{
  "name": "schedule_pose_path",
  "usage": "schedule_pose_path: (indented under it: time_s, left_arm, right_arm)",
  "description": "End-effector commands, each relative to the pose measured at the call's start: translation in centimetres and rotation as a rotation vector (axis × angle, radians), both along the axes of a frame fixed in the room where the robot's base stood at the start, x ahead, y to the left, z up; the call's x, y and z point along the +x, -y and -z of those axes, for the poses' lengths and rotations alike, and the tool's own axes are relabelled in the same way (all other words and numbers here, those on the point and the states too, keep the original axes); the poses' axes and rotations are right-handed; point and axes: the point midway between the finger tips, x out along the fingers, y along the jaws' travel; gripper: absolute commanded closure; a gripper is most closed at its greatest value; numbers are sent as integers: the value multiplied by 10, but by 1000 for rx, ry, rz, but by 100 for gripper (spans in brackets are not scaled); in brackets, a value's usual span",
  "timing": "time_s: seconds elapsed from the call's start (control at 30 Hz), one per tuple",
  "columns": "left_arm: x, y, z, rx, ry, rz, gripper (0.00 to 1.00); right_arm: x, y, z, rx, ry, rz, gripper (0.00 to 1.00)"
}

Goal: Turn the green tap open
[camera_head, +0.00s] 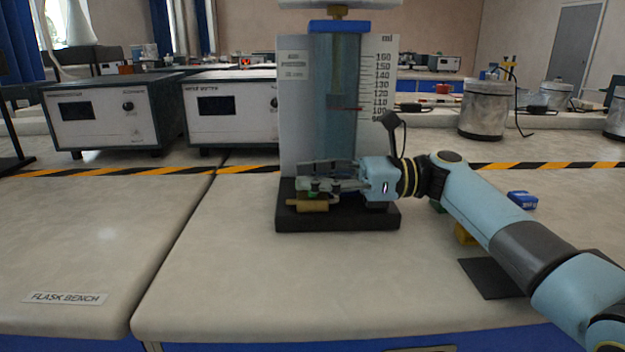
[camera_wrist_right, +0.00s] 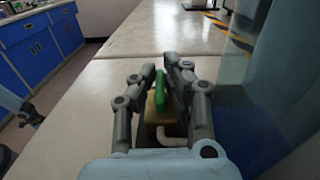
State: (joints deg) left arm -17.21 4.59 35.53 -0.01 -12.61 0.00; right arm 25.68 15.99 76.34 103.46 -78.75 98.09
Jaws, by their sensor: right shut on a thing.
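The green tap (camera_wrist_right: 160,90) sits between the fingers of my right gripper (camera_wrist_right: 167,80) in the right wrist view. The fingers are closed around it, and a brass-coloured body (camera_wrist_right: 155,110) and a pale pipe show below it. In the head view my right gripper (camera_head: 318,186) reaches in from the right, in front of the foot of the clear measuring column (camera_head: 341,100). Only a little green shows between the fingers there. The brass spout (camera_head: 307,206) sticks out below the fingers, above the black base (camera_head: 335,220).
Two grey instrument boxes, one at the left (camera_head: 110,115) and one nearer the column (camera_head: 232,108), stand behind a yellow-black tape line. Metal canisters (camera_head: 486,108) stand at the right. A blue block (camera_head: 522,200) and a dark mat (camera_head: 495,277) lie near my right arm. The front left bench is clear.

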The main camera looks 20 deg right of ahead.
Motion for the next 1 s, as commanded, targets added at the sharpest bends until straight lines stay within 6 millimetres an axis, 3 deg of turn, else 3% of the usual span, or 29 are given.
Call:
schedule_pose_path:
  time_s: [0.1,0.13,0.3,1.0]
  left_arm:
    - [0,0,0,0,0,0,60]
    - [0,0,0,0,0,0,60]
    - [0,0,0,0,1,0,60]
    - [1,0,-2,0,1,0,60]
  right_arm:
    - [0,0,0,0,0,0,100]
    - [0,0,0,0,0,0,88]
    - [0,0,0,0,0,1,68]
    - [0,0,-1,-1,2,24,68]
